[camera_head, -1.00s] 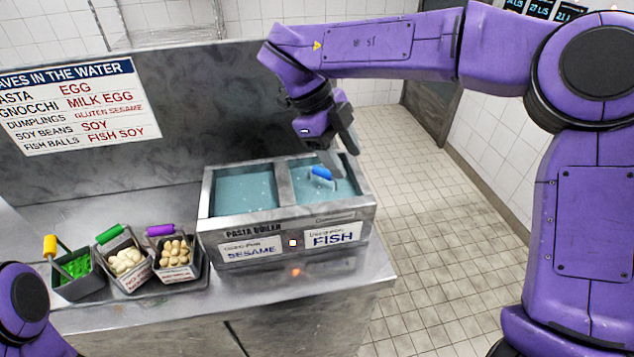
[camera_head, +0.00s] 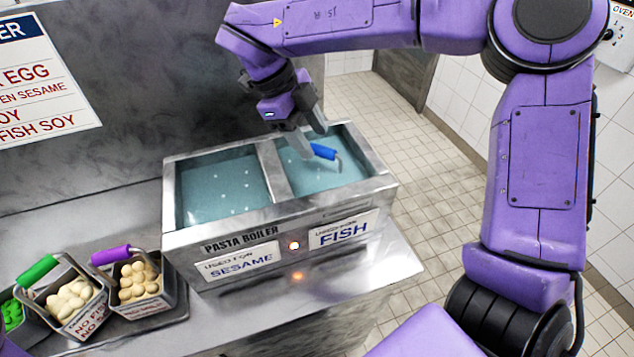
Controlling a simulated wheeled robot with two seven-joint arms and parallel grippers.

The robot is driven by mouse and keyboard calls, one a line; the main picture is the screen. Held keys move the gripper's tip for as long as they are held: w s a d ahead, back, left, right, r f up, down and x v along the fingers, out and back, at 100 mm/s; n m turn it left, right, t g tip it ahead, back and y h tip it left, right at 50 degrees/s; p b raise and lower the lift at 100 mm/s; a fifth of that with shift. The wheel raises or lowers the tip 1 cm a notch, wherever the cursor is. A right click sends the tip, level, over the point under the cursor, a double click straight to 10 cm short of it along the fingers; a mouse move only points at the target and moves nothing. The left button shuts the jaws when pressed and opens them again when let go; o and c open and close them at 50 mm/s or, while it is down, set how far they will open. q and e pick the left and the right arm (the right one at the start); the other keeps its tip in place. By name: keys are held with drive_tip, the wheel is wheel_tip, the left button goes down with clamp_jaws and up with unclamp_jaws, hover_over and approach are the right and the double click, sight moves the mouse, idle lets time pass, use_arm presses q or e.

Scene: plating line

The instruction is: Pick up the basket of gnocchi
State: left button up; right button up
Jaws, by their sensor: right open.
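A basket with a green handle (camera_head: 38,270) holds pale cream lumps (camera_head: 72,300). Beside it, a basket with a purple handle (camera_head: 110,255) holds tan, rounded pieces (camera_head: 138,281). I cannot tell for sure which holds gnocchi; the basket labels are only partly readable. A blue handle (camera_head: 323,151) stands out of the water in the right well of the pasta boiler; whatever is below it is hidden. My right gripper (camera_head: 309,136) is open, pointing down at that well, its fingers close to the blue handle. I cannot tell whether they touch it. My left gripper is out of view.
The pasta boiler (camera_head: 220,240) has a left well labelled SESAME and a right well labelled FISH. Green pieces (camera_head: 12,315) show at the left edge. The steel counter (camera_head: 235,325) is clear in front of the boiler. A sign (camera_head: 45,85) hangs on the back panel.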

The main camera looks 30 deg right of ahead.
sight(324, 151)
drive_tip(key=x, duration=0.2)
drive_tip(key=p+x, duration=0.1)
drive_tip(key=x, duration=0.4)
drive_tip(key=shift+w+d+f, duration=0.25)
drive_tip(key=shift+d+f, duration=0.05)
drive_tip(key=shift+d, duration=0.2)
clamp_jaws()
